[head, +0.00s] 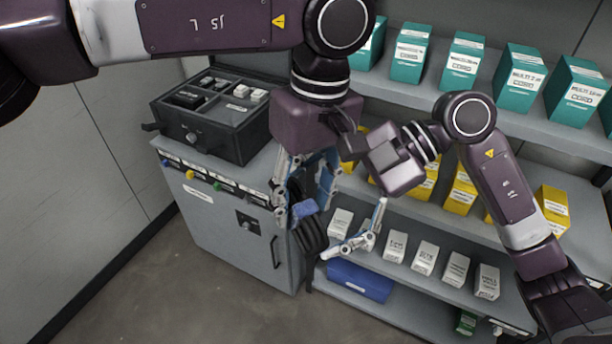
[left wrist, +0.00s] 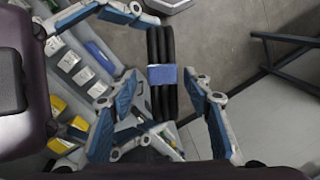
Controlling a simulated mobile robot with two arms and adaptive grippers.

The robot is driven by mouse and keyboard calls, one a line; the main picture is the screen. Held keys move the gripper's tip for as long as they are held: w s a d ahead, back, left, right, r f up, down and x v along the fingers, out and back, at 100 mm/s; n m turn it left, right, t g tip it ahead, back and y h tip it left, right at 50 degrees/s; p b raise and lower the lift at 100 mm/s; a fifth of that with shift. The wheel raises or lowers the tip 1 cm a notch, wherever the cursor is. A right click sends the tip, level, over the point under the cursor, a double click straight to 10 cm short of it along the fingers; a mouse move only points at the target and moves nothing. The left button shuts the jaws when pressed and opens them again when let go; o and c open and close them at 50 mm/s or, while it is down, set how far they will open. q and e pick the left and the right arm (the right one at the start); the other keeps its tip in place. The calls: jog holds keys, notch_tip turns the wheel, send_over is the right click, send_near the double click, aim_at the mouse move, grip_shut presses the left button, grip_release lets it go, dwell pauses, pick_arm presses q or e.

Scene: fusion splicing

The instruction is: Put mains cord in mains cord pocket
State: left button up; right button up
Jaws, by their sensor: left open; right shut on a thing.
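The mains cord (head: 312,240) is a black looped bundle with a blue band, hanging in front of the grey cabinet. It also shows in the left wrist view (left wrist: 163,100). My left gripper (head: 305,197) is open above the bundle; in the left wrist view its blue-padded fingers (left wrist: 163,88) stand apart on either side of it. My right gripper (head: 338,246) is beside the bundle at the right and shut on the cord; the exact contact is partly hidden. A mains cord pocket cannot be picked out for sure; an open dark case (head: 215,135) with compartments stands on the cabinet.
The grey cabinet (head: 225,235) has a handle and coloured knobs. Shelves at the right hold teal boxes (head: 465,60), yellow boxes (head: 460,190) and white boxes (head: 425,253). A blue case (head: 360,281) lies on the bottom shelf. Bare floor (head: 190,310) is in front.

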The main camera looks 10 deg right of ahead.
pick_arm(q)
jog(key=shift+a+f, duration=0.1)
jog(key=shift+f, duration=0.3)
grip_shut()
pick_arm(e)
jog(key=o, duration=1.4)
jog(key=shift+c, duration=0.2)
